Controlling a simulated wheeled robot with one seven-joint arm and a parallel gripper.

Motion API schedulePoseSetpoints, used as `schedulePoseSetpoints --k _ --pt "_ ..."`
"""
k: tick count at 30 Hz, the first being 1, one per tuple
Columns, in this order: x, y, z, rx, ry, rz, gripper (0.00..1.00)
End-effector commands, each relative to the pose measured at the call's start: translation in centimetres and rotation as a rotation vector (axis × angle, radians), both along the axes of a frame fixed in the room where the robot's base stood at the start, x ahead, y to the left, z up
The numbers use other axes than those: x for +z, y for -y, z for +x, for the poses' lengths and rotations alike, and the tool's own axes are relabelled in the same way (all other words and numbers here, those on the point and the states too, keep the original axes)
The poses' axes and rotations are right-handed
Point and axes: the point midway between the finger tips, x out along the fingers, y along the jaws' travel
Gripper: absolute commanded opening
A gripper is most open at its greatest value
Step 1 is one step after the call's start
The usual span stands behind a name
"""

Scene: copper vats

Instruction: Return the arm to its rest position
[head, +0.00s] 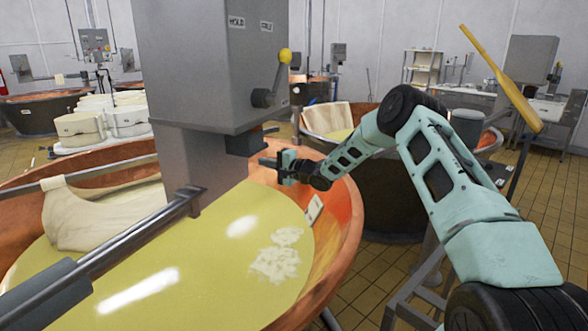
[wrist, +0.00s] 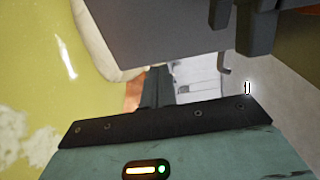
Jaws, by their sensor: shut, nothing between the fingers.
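My arm (head: 440,180) is teal with black joints. It reaches from the lower right up and over the copper vat's right rim (head: 345,235). My gripper (head: 265,161) is at its end, pointing left, above the vat's far right side and close to the grey machine's column. It is shut and empty. In the wrist view the dark fingers (wrist: 156,88) show beyond the teal gripper body. Whether the gripper touches the machine cannot be told.
The grey machine housing (head: 208,65) with a yellow-knobbed lever (head: 285,56) stands over the yellow liquid (head: 205,265). A cloth (head: 100,217) hangs at left. A wooden paddle (head: 505,82) stands up at right. Tiled floor (head: 345,285) shows right of the vat.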

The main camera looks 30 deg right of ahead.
Motion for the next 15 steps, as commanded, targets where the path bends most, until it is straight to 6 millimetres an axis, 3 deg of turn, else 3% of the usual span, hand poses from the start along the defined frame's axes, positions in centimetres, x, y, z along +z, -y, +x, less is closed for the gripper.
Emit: schedulePoseSetpoints --k 9,15 --pt "-0.3 3.1 -4.6 -0.004 -0.002 -0.001 0.00" --pt "-0.2 4.1 -6.1 -0.002 -0.002 -0.001 0.00"
